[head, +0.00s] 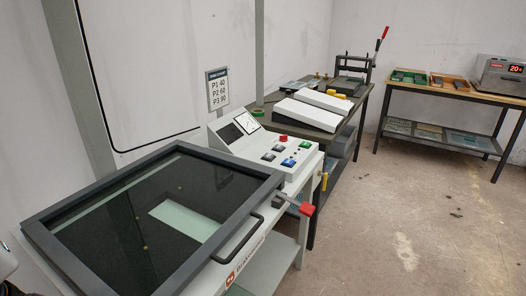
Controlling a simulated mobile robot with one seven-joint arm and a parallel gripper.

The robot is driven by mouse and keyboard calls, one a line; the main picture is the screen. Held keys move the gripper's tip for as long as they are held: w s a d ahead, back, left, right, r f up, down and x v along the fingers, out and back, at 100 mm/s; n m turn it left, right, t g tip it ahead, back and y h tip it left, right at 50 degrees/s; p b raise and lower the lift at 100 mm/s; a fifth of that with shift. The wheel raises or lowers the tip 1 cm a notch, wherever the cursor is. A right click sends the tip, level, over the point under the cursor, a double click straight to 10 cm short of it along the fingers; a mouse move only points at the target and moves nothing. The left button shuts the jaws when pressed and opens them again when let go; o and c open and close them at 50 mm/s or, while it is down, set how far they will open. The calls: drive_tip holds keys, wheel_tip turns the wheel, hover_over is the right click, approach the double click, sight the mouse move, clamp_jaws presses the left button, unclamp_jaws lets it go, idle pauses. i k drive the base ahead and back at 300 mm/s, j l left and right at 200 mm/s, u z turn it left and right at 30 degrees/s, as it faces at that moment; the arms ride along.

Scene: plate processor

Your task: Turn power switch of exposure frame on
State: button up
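The exposure frame (155,281) is a white machine with a dark-rimmed glass lid (120,240), lying closed at the front left. A pale rectangle shows under the glass. Its white control console (259,141) stands at the lid's far right corner. It has a small dark screen, a tilted panel, a red button (283,138) and several black, blue and green buttons or switches. A red-handled part (306,208) sticks out at the machine's right side. I cannot tell which control is the power switch or its position. My gripper is not in view.
A sign (217,88) with settings hangs on the wall behind the console. A dark workbench (328,145) with white-lidded boxes and a red-handled press stands beyond. A second table (455,93) with trays and a device showing red digits is at the back right. The right floor is open.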

sight(283, 138)
drive_tip(key=i+l, duration=0.15)
drive_tip(key=l, duration=0.25)
drive_tip(key=i+l+u, duration=0.1)
drive_tip(key=l, duration=0.25)
drive_tip(key=i+l, duration=0.2)
drive_tip(key=l, duration=0.2)
drive_tip(key=i+l+u, duration=0.1)
drive_tip(key=l, duration=0.3)
drive_tip(key=i+l, duration=0.35)
drive_tip(key=i+l+u, duration=0.15)
drive_tip(key=i+l, duration=0.2)
drive_tip(key=l, duration=0.15)
drive_tip(key=i+l, duration=0.35)
drive_tip(key=i+l+u, duration=0.15)
drive_tip(key=i+l, duration=0.2)
drive_tip(key=l, duration=0.2)
drive_tip(key=i+j, duration=0.6)
drive_tip(key=j, duration=0.2)
